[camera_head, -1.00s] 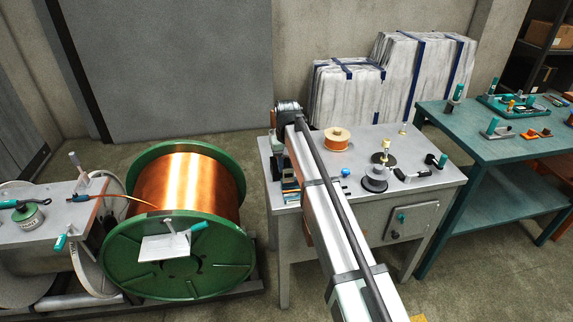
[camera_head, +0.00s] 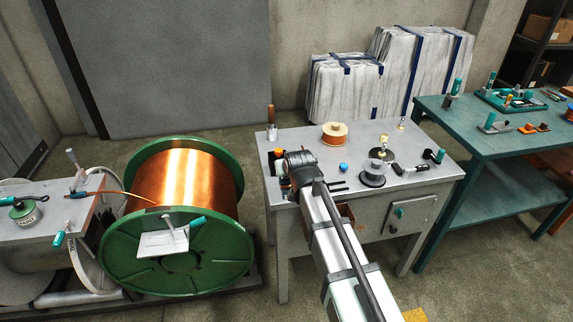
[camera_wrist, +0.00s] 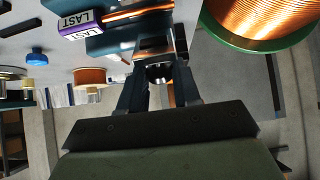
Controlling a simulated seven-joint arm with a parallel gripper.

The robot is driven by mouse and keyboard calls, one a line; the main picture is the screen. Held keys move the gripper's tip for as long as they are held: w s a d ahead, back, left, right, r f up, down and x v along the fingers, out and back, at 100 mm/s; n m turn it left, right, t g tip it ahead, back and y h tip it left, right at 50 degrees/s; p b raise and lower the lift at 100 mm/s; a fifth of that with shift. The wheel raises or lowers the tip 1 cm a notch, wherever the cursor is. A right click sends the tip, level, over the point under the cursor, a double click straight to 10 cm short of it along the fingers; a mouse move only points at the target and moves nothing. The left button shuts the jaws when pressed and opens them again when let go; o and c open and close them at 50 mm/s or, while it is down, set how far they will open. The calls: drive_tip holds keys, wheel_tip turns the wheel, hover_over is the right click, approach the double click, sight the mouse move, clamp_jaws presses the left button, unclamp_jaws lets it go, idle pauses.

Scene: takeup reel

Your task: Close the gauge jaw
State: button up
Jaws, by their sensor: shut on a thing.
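My gripper (camera_wrist: 160,74) shows in the wrist view with its two dark fingers close together on a small shiny metal part (camera_wrist: 158,71). I cannot tell for sure whether this part is the gauge jaw. Dark teal blocks (camera_wrist: 112,42) with copper-coloured strips lie just beyond the fingers. In the head view my wrist is over the front left of the grey bench (camera_head: 375,140), and my arm hides the fingertips and whatever they hold. No gauge can be made out clearly in either view.
A purple-and-white block marked LAST (camera_wrist: 80,25) lies near the fingers. The bench also bears a small copper spool (camera_head: 335,134), a blue knob (camera_head: 343,168) and a wooden-handled tool (camera_head: 270,120). A large green copper reel (camera_head: 180,255) stands left of the bench.

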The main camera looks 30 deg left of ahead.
drive_tip(key=shift+s+d+f+t+y, duration=0.25)
drive_tip(key=shift+s+d+t+y, duration=0.05)
drive_tip(key=shift+t+y, duration=0.25)
drive_tip(key=shift+s+d+f+t+y, duration=0.25)
drive_tip(key=shift+s+t+y, duration=0.05)
drive_tip(key=shift+t+y, duration=0.25)
drive_tip(key=shift+s+d+f+t+y, duration=0.15)
drive_tip(key=shift+f+t+y, duration=0.05)
drive_tip(key=shift+t+y, duration=0.2)
drive_tip(key=o, duration=1)
drive_tip(key=shift+d, duration=0.1)
drive_tip(key=shift+v, duration=3.65)
drive_tip(key=shift+o, duration=0.3)
drive_tip(key=shift+f, duration=0.15)
